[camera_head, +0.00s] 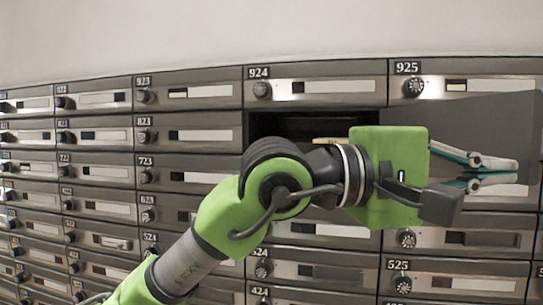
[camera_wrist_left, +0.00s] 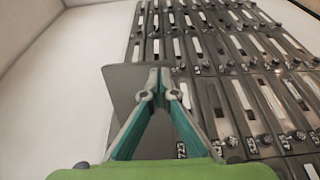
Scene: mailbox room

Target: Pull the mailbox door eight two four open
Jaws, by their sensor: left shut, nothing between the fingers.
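Below the 924 door (camera_head: 320,87), a dark compartment opening (camera_head: 285,127) shows where door 824 belongs. The mailbox door (camera_head: 490,118) is a dark flat panel swung out to the right, standing in front of the 925 column. My left gripper (camera_head: 516,170) is shut and empty, with its fingertips in front of that panel; I cannot tell if they touch it. In the left wrist view, the shut fingertips (camera_wrist_left: 160,82) are in front of a grey panel (camera_wrist_left: 122,78). My left arm hides the lower part of the opening and any 824 label. My right gripper is out of view.
Rows of closed grey mailboxes with round locks, such as 823 (camera_head: 205,135) and 525 (camera_head: 460,285), fill the wall around the opening. A plain pale wall (camera_head: 250,35) lies above. A small yellowish piece (camera_head: 330,141) shows at the opening's lower edge.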

